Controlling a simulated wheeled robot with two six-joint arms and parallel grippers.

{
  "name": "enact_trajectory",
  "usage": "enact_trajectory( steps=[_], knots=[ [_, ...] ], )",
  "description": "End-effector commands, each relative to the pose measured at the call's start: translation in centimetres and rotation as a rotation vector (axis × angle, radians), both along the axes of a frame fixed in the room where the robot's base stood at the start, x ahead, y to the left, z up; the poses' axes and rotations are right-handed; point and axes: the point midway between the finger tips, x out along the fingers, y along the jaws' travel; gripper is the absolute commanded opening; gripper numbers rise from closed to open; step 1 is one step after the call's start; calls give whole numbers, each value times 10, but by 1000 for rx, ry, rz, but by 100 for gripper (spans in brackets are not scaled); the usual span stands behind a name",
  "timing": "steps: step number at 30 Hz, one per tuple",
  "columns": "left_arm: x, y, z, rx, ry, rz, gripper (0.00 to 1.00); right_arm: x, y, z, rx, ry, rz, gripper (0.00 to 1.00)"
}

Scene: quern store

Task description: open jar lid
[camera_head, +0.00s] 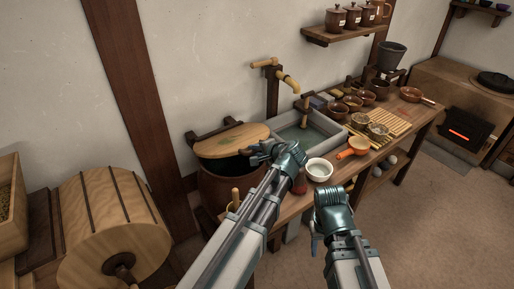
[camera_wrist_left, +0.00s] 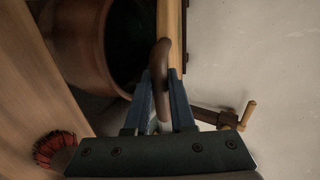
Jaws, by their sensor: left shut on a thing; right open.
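A big brown jar (camera_head: 222,187) stands left of the counter, and its dark mouth shows below the raised, tilted wooden lid (camera_head: 230,141). In the left wrist view the jar (camera_wrist_left: 88,45) lies to the left with its opening dark, and the lid (camera_wrist_left: 172,18) shows nearly edge-on. My left gripper (camera_head: 258,153) is at the lid's right side. In the left wrist view its two fingers (camera_wrist_left: 160,98) are closed around the brown loop handle (camera_wrist_left: 162,70) of the lid. My right gripper (camera_head: 331,200) is open above the floor in front of the counter, away from the jar.
A sink (camera_head: 312,133) with a wooden tap (camera_head: 288,80) is right of the jar. A wooden drum (camera_head: 115,230) stands at left. Floor at right is clear.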

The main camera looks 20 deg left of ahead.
Motion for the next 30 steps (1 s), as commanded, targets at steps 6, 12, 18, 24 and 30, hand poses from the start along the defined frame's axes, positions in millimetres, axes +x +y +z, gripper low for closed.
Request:
enact_trajectory(
  steps=[6, 12, 18, 24, 30],
  knots=[
    [10, 13, 45, -72, 57, 6, 0, 0, 0, 62, 0, 0, 0, 50],
    [20, 25, 74, -142, 111, 6, 0, 0, 0, 105, 0, 0, 0, 50],
    [32, 40, 102, -215, 168, 7, 0, 0, 0, 147, 0, 0, 0, 50],
    [46, 58, 129, -291, 228, 8, 0, 0, 0, 188, 0, 0, 1, 50],
    [64, 79, 156, -375, 292, 8, 0, 0, 0, 228, 1, 0, 0, 50]
  ],
)
